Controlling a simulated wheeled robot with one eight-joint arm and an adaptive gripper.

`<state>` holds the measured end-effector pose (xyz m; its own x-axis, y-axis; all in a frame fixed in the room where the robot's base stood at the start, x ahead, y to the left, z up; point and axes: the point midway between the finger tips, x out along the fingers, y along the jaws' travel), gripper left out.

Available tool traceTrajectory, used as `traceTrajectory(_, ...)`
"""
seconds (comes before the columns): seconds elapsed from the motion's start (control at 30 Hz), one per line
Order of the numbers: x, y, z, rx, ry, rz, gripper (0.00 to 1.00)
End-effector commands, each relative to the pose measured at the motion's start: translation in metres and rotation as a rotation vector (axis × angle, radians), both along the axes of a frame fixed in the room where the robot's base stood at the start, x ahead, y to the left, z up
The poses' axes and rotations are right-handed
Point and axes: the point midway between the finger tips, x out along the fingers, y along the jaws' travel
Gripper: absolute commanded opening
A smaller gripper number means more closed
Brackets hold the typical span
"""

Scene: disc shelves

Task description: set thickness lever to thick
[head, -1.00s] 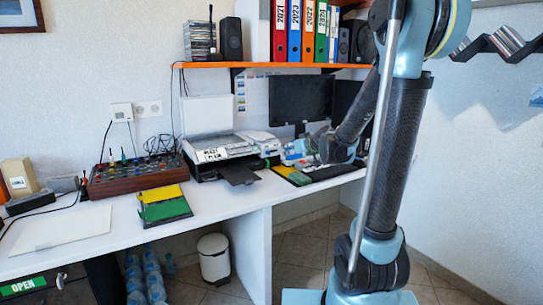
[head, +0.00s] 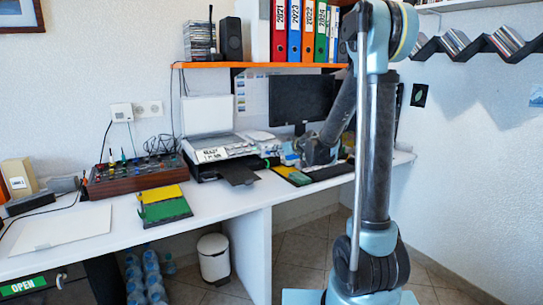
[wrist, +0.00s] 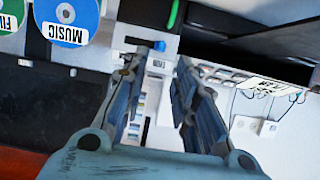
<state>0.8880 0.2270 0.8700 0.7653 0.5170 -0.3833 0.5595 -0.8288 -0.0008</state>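My gripper (wrist: 157,62) is open in the wrist view, its two fingers apart with nothing seen held between them. A white device (wrist: 150,100) with a small unreadable label lies beyond and between the fingertips. A short dark bar (wrist: 146,43) shows on it just past the tips. A green stick-like part (wrist: 174,14) is farther up; I cannot tell which of these is the thickness lever. In the head view my gripper is at the right of the printer (head: 212,154), low over the desk, with its fingertips too small to make out.
A blue MUSIC disc (wrist: 68,18) lies left of the gripper in the wrist view. On the desk are a knob panel (head: 137,177), a yellow and green tray (head: 163,207) and a monitor (head: 297,98). An orange shelf (head: 255,65) with binders hangs above.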

Motion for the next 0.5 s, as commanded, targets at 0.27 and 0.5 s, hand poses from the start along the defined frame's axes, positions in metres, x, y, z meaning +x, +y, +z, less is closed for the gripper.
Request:
traceTrajectory(0.27,0.027,0.018,-0.014,0.000,0.000,0.001,0.27)
traceTrajectory(0.5,0.049,0.034,-0.024,0.000,0.000,0.001,0.27)
